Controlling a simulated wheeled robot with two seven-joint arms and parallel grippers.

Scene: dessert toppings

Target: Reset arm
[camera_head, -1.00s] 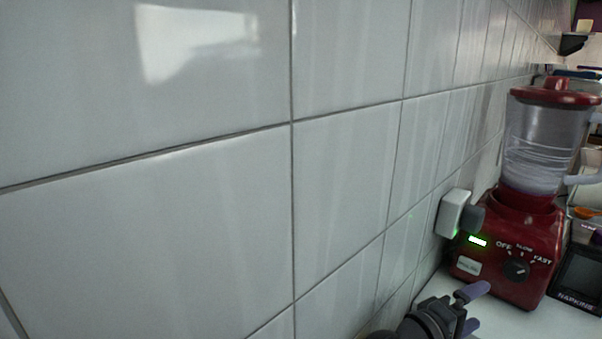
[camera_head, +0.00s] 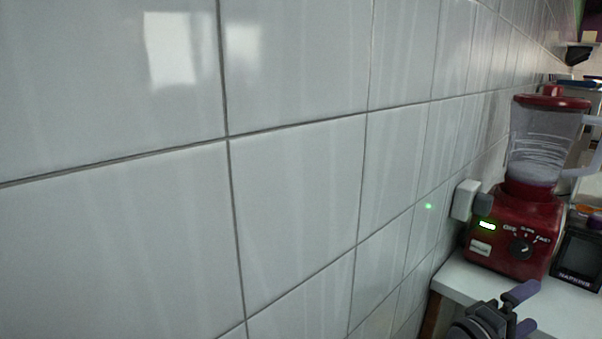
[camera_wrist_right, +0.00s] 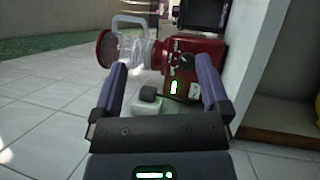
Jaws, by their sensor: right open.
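My right gripper (camera_head: 524,308) is at the bottom right of the head view, over the front of the white counter. Its two purple-grey fingers are apart with nothing between them. In the right wrist view the open fingers (camera_wrist_right: 160,85) stand on either side, with the red blender (camera_wrist_right: 187,62) beyond them. The blender (camera_head: 520,228) stands on the counter in the head view, apart from the gripper. My left gripper is not in view.
A white tiled wall (camera_head: 300,190) fills most of the head view. A white plug box (camera_head: 465,199) is on the wall beside the blender. A black napkin holder (camera_head: 578,257) stands right of the blender. The white counter (camera_head: 480,283) has bare room at its front.

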